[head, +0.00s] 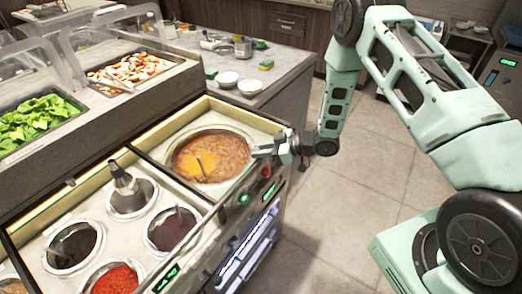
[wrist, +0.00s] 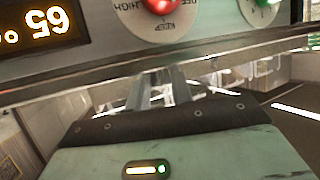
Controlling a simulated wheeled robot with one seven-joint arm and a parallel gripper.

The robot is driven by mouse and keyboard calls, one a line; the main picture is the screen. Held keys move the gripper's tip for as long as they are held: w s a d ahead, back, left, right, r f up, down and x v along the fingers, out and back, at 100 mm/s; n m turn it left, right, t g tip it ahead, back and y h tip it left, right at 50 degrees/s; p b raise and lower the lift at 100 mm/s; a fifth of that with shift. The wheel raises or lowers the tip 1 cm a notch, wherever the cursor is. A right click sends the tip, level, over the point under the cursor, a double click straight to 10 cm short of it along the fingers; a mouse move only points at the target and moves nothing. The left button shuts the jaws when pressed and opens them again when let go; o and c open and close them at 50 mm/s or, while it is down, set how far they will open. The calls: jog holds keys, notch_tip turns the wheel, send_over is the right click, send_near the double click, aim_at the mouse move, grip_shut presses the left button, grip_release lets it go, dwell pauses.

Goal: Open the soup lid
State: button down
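The soup well (head: 177,172) is a round metal-rimmed pot set in the counter. Orange-brown soup (head: 225,150) shows in it, with a brighter orange patch and a thin upright handle (head: 200,165) near its middle. I cannot make out a separate lid over it. My gripper (head: 262,150) is at the right side of the well, close to its rim and over the counter's edge. Whether it touches anything is unclear. In the wrist view my gripper's fingers (wrist: 162,90) reach toward the lower edge of the control panel, and their tips are hidden.
Smaller sauce wells stand left of the soup, one with red sauce (head: 118,280). A tray of greens (head: 38,118) is behind. The control panel (wrist: 100,35) has a lit display and knobs. Bowls (head: 228,79) stand on the back counter.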

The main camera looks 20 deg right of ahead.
aim_at(250, 150)
jog(key=w+a+b, duration=0.1)
jog(key=w, duration=0.1)
jog(key=w+a, duration=0.1)
jog(key=shift+w+a+b, duration=0.35)
jog(key=shift+w, duration=0.05)
jog(key=c, duration=1.5)
grip_release()
jog(key=shift+c, duration=0.2)
jog(key=b+v, duration=0.3)
jog(key=v, duration=1.4)
jog(key=shift+d+r+b, duration=0.15)
jog(key=shift+d+b, duration=0.05)
jog(key=shift+b, duration=0.15)
jog(key=shift+s, duration=0.1)
